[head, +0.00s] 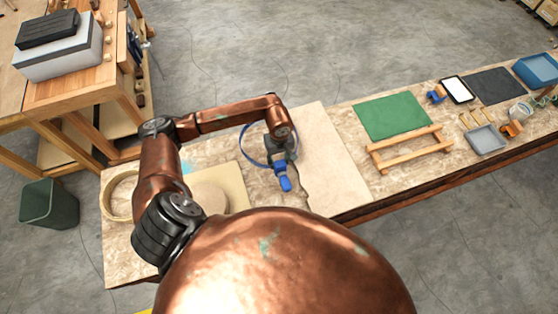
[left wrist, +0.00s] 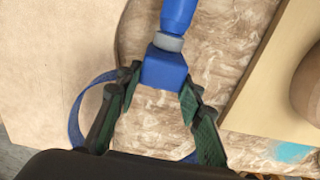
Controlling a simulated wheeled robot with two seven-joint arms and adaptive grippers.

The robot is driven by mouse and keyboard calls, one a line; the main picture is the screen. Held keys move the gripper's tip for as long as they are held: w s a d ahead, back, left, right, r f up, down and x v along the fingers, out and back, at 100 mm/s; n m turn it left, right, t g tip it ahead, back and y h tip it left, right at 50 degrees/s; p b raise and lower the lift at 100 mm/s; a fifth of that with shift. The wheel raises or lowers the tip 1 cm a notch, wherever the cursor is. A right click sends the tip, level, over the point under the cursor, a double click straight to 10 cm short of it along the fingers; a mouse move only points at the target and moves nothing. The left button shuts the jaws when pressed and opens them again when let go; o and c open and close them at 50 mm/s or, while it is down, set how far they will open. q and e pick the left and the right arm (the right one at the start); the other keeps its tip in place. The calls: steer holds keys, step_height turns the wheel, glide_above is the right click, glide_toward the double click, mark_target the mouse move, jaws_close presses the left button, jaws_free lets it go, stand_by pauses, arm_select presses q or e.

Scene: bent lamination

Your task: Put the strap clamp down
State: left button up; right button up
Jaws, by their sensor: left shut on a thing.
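The strap clamp (head: 284,184) has a blue body and handle with a grey collar, and a thin blue strap looping to the left. In the left wrist view the clamp's blue block (left wrist: 164,70) sits between the green-padded fingers of my left gripper (left wrist: 160,92). The blue strap (left wrist: 76,125) curves out at the left of that view. In the head view my left gripper (head: 281,157) is over the workbench (head: 262,197), shut on the clamp. I cannot tell whether the clamp touches the bench. My right gripper is not in view.
A pale sheet (head: 335,180) lies right of the clamp. A tan board (head: 238,176) with a rounded form (head: 209,196) and a pale ring (head: 119,196) lie left. Farther right are a green mat (head: 393,116), a wooden frame (head: 410,149) and a grey tray (head: 486,139).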

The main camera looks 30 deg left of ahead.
arm_select(q)
steer(key=shift+f+b, duration=0.45)
steer(key=shift+b, duration=0.05)
steer(key=o, duration=1.1)
steer(key=shift+r, duration=0.1)
steer(key=shift+r+p, duration=0.5)
steer(key=shift+p, duration=0.2)
step_height(320, 180, up, 12)
steer(key=shift+f+b, duration=0.1)
steer(key=shift+b, duration=0.95)
